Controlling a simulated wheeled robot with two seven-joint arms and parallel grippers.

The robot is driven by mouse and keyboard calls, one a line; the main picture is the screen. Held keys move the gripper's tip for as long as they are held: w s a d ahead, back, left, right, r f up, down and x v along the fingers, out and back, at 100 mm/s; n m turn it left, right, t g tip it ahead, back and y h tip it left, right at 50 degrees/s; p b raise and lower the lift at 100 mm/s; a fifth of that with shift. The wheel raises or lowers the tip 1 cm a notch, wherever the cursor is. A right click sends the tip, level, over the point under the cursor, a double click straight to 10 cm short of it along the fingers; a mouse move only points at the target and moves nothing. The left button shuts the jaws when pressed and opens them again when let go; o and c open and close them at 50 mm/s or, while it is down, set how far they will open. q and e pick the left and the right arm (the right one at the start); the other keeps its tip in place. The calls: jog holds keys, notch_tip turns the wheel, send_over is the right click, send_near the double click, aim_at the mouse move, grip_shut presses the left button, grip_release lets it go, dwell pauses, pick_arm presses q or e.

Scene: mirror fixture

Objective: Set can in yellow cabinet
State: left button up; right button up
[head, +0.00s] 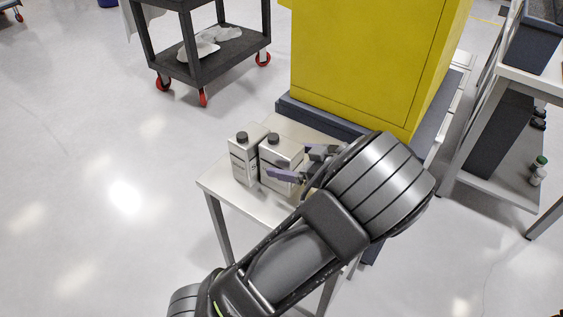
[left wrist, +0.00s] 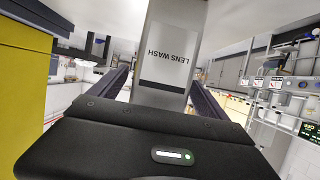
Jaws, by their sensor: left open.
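Two metal cans with dark caps stand side by side on a small light table (head: 212,186): a left can (head: 243,160) and a right can (head: 281,152). My left gripper (head: 291,162) is open at the right can, with its purple-grey fingers on either side of it. In the left wrist view a can labelled "LENS WASH" (left wrist: 168,70) appears upside down between the open fingers (left wrist: 160,95). I cannot tell whether the fingers touch it. The yellow cabinet (head: 362,50) stands behind the table; its inside is hidden. My right gripper does not show.
The cabinet rests on a dark base (head: 320,117) just behind the table. A black cart (head: 222,57) with red wheels and white items stands at the back left. A shelf unit (head: 500,168) with small bottles is on the right. The floor at the left is clear.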

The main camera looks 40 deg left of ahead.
pick_arm(q)
jog(key=shift+x, duration=1.25)
jog(key=shift+c, duration=0.2)
grip_shut()
jog(key=shift+r, duration=0.1)
